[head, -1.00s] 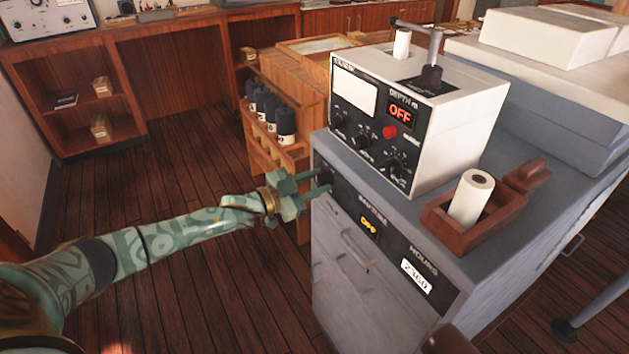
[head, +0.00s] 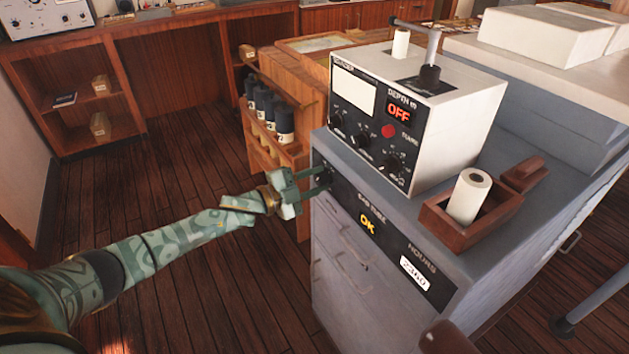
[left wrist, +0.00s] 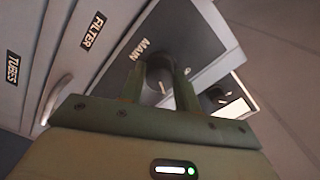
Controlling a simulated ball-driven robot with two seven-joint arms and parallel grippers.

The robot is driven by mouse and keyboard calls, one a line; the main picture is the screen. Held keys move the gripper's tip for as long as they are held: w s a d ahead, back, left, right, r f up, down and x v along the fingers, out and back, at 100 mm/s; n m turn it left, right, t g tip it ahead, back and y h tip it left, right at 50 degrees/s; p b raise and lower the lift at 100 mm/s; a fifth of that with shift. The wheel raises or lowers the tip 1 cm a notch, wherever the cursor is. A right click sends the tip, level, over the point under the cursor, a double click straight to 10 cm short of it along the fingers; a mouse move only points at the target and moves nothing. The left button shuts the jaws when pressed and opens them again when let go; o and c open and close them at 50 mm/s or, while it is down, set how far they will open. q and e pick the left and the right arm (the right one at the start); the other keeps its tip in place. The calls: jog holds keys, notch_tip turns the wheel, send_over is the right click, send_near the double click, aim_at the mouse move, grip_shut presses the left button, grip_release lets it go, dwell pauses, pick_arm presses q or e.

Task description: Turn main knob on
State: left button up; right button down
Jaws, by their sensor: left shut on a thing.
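The main knob (left wrist: 160,75) is a dark round knob with a pale pointer line, beside the label MAIN on a dark panel (left wrist: 200,35). My left gripper (left wrist: 160,88) has its two fingers on either side of the knob and is shut on it. In the head view, my left gripper (head: 324,180) reaches the upper left end of the grey cabinet's front panel (head: 345,200); its fingers largely hide the knob there. My right gripper is not in view.
A cream instrument box (head: 455,120) with a red OFF display stands on the grey cabinet (head: 400,212). A wooden tray (head: 440,222) with a paper roll (head: 468,197) is to its right. A wooden rack (head: 270,150) of dark bottles stands just behind my gripper.

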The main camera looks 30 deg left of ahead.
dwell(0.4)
pick_arm(q)
jog(key=o, duration=1)
jog(key=p+v, duration=0.3)
jog(key=v, duration=1.3)
jog(key=shift+s+a, duration=0.1)
jog(key=shift+a, duration=0.05)
